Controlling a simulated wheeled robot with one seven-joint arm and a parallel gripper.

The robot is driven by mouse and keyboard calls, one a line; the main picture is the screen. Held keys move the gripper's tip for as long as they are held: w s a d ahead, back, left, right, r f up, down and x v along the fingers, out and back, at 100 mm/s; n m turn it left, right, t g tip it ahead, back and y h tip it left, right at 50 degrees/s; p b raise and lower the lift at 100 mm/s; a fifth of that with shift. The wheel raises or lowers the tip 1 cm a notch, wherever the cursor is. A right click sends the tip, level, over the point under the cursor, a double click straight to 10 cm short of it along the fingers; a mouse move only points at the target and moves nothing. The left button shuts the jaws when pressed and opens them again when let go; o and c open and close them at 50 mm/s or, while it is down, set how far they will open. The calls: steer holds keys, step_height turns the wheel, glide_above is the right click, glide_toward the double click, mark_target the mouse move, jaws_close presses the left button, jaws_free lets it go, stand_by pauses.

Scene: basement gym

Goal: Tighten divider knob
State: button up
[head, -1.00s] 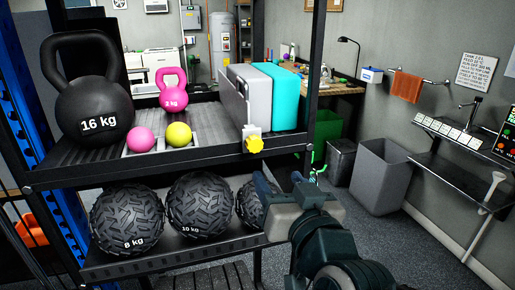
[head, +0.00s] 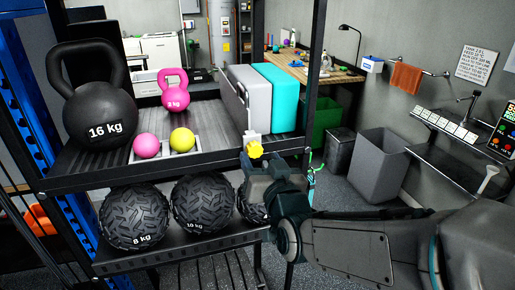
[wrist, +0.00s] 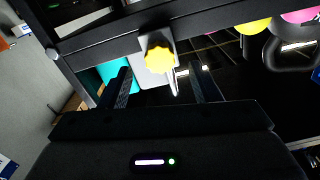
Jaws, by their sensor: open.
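The yellow divider knob (head: 255,149) sits on a light clamp bracket at the front edge of the upper rack shelf. The grey divider (head: 236,103) stands upright on the shelf behind it, beside a teal block (head: 278,97). My gripper (head: 259,162) is just below and in front of the knob, its jaws apart. In the wrist view the lobed knob (wrist: 158,58) shows ahead, between the lines of my two open fingers (wrist: 160,88) and a little beyond their tips. I cannot tell whether anything touches. The knob's back is hidden.
A black 16 kg kettlebell (head: 99,104), a pink kettlebell (head: 174,88), and a pink ball (head: 146,146) and a yellow ball (head: 182,140) in a tray stand left on the shelf. Textured balls (head: 134,218) fill the shelf below. A grey bin (head: 378,165) stands right.

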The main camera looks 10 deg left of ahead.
mark_target(256, 151)
steer(key=shift+p+x, duration=0.3)
steer(key=shift+x, duration=1.35)
steer(key=c, duration=1)
